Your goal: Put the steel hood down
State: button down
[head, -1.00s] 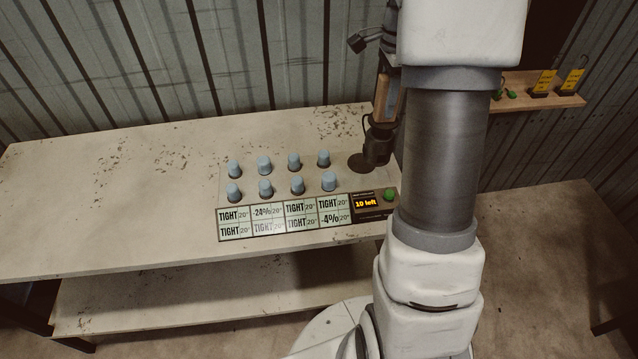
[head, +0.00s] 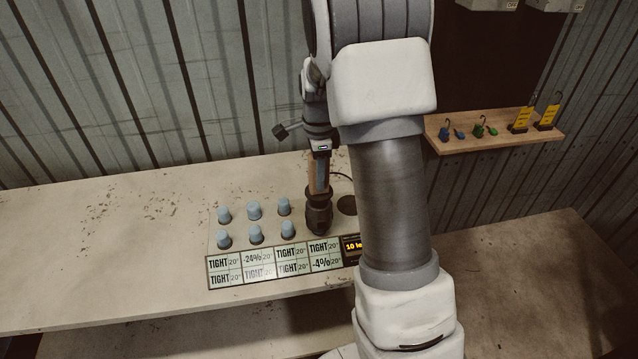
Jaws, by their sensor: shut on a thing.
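My gripper (head: 319,187) points down over the bench and is shut on a dark cylindrical thing, which I take to be the steel hood (head: 319,216). The hood is upright at the right end of the two rows of blue-capped pegs (head: 255,210), hiding the right-hand pegs. I cannot tell whether it touches the board or covers a peg. A dark round spot (head: 347,205) on the bench lies just right of the hood, with nothing on it. A thin dark cable curves from beside the gripper towards my arm.
A panel of readouts (head: 274,265) showing TIGHT, -24% and -4% lies in front of the pegs. A display (head: 353,246) beside it is partly hidden by my arm. The bench (head: 90,240) is clear at left. A wall shelf (head: 500,138) holds tagged items at right.

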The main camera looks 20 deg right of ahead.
jog(key=shift+f, duration=1.55)
jog(key=c, duration=0.5)
grip_release()
